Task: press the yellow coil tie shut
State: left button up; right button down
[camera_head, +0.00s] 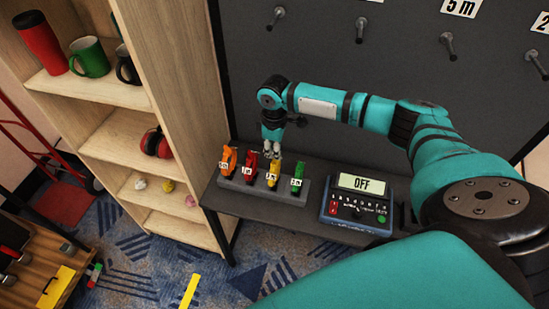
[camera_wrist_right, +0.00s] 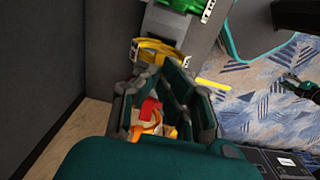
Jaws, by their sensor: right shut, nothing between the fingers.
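The yellow coil tie (camera_head: 273,174) stands in a grey holder (camera_head: 240,187) on a dark shelf, third from the left between a red and a green one. In the right wrist view the yellow tie (camera_wrist_right: 150,48) is a band just beyond the fingers. My right gripper (camera_head: 272,152) is shut and empty, pointing down just above and behind the red and yellow ties. I cannot tell whether it touches the yellow one. Its fingers (camera_wrist_right: 168,92) partly hide the ties below. A small teal and black part at the right edge looks like my left gripper (camera_wrist_right: 299,86), too small to read.
The orange (camera_head: 228,160), red (camera_head: 250,164) and green (camera_head: 297,176) ties stand close beside. A device (camera_head: 357,208) reading OFF sits to their right. A dark wall with pegs (camera_head: 360,28) rises behind. A wooden shelf unit (camera_head: 180,110) stands on the left.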

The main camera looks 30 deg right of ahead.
jog(key=shift+w+a+f+b, duration=0.1)
jog(key=shift+f+b, duration=0.25)
jog(key=shift+f, duration=0.65)
jog(key=shift+r, duration=0.15)
notch_tip(320, 180, up, 6)
jog(key=p, duration=0.6)
dwell(0.6)
